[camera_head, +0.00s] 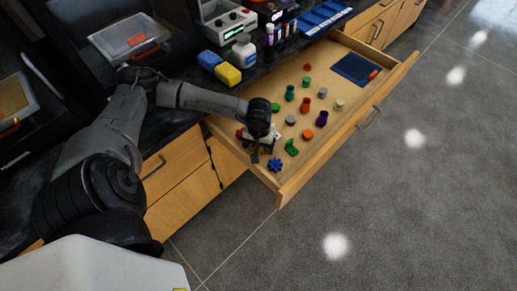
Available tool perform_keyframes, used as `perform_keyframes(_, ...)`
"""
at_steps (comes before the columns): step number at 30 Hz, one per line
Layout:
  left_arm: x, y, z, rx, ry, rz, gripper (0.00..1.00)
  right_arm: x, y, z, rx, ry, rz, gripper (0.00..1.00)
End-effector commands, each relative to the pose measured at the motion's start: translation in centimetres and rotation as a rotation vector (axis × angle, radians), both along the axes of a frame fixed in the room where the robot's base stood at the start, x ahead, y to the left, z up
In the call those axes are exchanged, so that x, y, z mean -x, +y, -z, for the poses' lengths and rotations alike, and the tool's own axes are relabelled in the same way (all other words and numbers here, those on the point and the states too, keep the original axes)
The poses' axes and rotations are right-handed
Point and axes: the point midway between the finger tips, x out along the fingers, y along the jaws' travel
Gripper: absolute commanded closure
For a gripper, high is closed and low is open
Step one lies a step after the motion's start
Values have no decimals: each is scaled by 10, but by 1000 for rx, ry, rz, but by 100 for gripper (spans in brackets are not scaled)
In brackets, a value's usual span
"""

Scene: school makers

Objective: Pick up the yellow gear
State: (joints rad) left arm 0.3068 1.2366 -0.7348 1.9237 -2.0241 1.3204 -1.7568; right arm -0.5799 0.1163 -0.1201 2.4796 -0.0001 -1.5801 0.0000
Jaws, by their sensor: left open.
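I cannot make out a yellow gear; my left gripper (262,151) hides part of the open drawer (345,121) near its left end. That gripper is open and points down over this end of the drawer. A blue gear-shaped piece (275,165) lies in the drawer's near left corner, just below the gripper in the picture. A green piece (291,148) lies to the gripper's right. Small red and white parts show around the gripper, too small to tell. My right gripper is not in view.
Several small coloured cylinders, such as an orange one (307,134) and a purple one (322,118), stand in the drawer. A blue tray (355,69) lies at its far end. A yellow block (228,75) and a white bottle (244,51) stand on the dark counter behind.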

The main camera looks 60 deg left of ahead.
Motion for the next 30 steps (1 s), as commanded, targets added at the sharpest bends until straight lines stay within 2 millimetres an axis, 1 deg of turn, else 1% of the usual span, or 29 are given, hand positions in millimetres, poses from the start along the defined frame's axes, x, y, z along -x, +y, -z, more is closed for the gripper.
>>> perform_keyframes(1,0,0,0,0,0,0,20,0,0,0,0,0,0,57)
perform_keyframes(2,0,0,0,0,0,0,23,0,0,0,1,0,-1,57)
perform_keyframes(17,0,0,-1,-1,-1,0,71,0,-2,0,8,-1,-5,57)
perform_keyframes(25,0,0,-2,-1,-1,0,71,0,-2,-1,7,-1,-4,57)
perform_keyframes(30,-1,0,-14,-1,-2,0,71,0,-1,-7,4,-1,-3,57)
